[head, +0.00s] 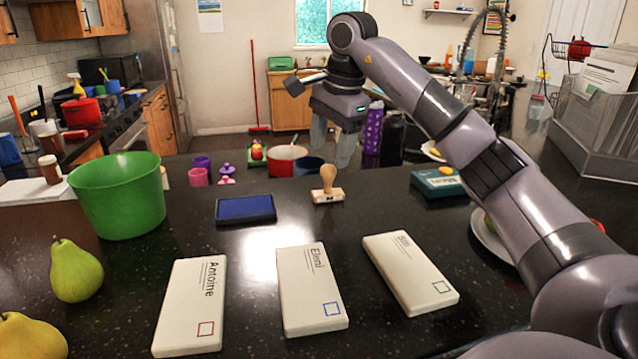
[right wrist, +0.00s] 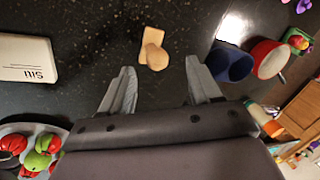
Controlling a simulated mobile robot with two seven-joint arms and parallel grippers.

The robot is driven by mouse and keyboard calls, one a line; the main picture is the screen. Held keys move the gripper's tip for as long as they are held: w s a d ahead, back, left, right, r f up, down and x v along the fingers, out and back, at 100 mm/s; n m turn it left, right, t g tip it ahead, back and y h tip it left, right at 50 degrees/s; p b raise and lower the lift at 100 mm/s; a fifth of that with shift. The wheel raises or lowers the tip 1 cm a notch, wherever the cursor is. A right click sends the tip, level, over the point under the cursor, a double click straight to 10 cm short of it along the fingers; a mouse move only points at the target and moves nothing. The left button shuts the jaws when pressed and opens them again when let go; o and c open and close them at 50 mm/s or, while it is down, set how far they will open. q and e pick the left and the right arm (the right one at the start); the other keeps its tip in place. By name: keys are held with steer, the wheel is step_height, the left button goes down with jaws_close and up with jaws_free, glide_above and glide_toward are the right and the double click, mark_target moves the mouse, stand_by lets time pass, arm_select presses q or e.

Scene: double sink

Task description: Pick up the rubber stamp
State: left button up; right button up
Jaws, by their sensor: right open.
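The rubber stamp (head: 328,186) stands upright on the dark counter, with a rounded tan wooden handle on a pale block base. My right gripper (head: 332,150) is open and empty, pointing down, above and close behind the stamp in the head view. In the right wrist view the stamp (right wrist: 154,50) lies beyond the fingertips, between the lines of the two open fingers (right wrist: 162,80). The fingers do not touch it. My left gripper is not in view.
A blue ink pad (head: 245,209) lies left of the stamp. Three name-marked white envelopes or blocks (head: 312,290) lie in front. A teal box (head: 437,184) is to the right. A red-rimmed pot (head: 287,160) and a blue cup (head: 309,166) stand behind. A green bucket (head: 119,197) stands left.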

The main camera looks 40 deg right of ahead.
mark_target(328, 184)
steer(key=shift+d+f, duration=0.1)
steer(key=shift+f, duration=0.7)
steer(key=x, duration=0.5)
steer(key=shift+s+d+p, duration=0.1)
steer(key=shift+d+p, duration=0.05)
steer(key=shift+p, duration=0.15)
steer(key=shift+r, duration=0.1)
steer(key=c, duration=1.1)
